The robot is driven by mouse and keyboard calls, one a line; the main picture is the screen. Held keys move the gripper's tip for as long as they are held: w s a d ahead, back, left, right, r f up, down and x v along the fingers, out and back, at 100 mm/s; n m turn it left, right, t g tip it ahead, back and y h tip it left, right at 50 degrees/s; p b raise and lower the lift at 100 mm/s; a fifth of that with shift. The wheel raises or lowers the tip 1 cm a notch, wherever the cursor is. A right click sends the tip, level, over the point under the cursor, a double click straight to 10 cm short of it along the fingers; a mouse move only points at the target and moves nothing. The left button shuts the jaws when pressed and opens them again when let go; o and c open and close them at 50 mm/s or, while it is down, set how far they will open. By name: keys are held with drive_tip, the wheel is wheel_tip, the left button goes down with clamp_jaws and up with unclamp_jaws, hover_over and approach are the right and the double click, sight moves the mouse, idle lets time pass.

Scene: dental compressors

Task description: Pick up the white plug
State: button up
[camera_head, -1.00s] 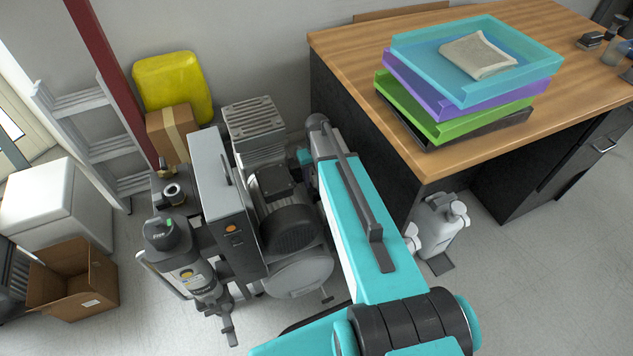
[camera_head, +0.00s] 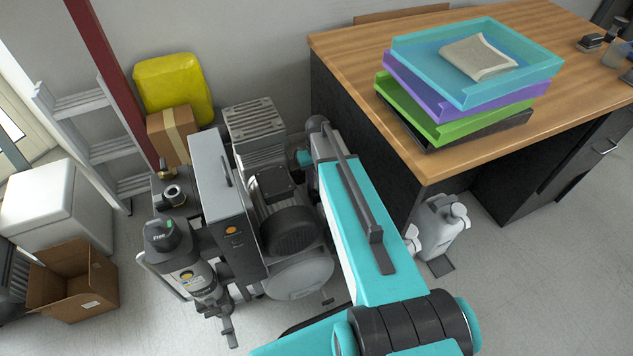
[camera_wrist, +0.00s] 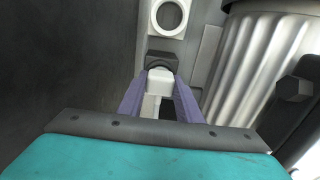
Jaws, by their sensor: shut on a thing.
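The white plug (camera_wrist: 159,80) shows in the wrist view, small and pale, between the tips of my gripper's purple fingers. My gripper (camera_wrist: 160,88) is shut on it. A dark grey square piece (camera_wrist: 162,60) lies right beyond the plug; I cannot tell whether the two touch. A white plate with a round opening (camera_wrist: 168,16) is above it in the picture. In the head view my arm hides the plug, and the gripper's fingers do not show there.
In the wrist view a ribbed metal cylinder (camera_wrist: 262,60) stands close on the right. In the head view the grey compressor (camera_head: 285,228) is left of my arm. A wooden-topped desk (camera_head: 345,48) with stacked trays (camera_head: 470,95) is on the right, with white bottles (camera_head: 438,228) beside it.

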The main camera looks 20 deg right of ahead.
drive_tip(key=shift+r, duration=5)
